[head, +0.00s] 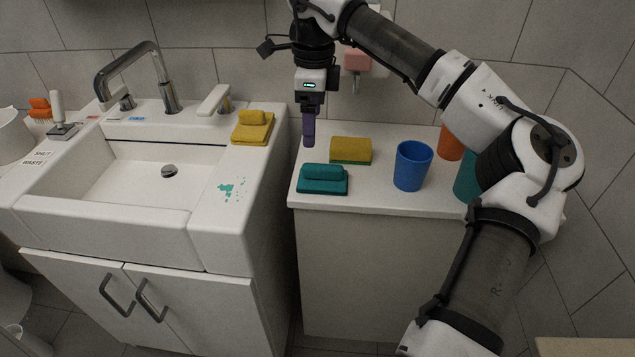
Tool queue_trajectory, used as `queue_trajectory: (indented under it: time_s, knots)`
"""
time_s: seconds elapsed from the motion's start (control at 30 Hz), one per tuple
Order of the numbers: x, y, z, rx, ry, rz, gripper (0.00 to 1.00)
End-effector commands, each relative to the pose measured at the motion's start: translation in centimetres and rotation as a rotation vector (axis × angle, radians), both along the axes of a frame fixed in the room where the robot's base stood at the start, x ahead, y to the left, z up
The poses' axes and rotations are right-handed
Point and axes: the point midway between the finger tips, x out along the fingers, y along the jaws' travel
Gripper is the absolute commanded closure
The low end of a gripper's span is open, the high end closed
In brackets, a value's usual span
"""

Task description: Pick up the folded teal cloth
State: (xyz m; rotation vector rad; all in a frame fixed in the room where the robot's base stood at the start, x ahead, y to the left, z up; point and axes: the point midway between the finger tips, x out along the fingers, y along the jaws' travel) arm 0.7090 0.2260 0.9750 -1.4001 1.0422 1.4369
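The folded teal cloth (323,187) lies near the front left edge of the white counter, with a rolled part on top. My gripper (309,140) hangs pointing down above the back left of the counter, behind the cloth in the picture and apart from it. A narrow purple part shows at its lower end. It looks like the fingers seen edge-on, so their opening is hidden. No grip on the cloth shows.
A yellow and green sponge (351,150) lies behind and right of the cloth. A blue cup (412,166), an orange cup (450,143) and a partly hidden teal cup (466,184) stand further right. A yellow folded cloth (253,128) lies on the sink (205,230) left of a gap.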

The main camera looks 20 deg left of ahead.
Motion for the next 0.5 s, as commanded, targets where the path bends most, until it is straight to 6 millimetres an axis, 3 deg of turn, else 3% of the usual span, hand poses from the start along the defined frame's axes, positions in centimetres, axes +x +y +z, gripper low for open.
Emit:
queue_trajectory:
  time_s: [0.1,0.5]
  knots:
    - [0.6,-1.0,-1.1,-0.03,-0.009,-0.016,0.11]
    - [0.5,-0.9,-7.9,-0.024,-0.008,-0.013,0.11]
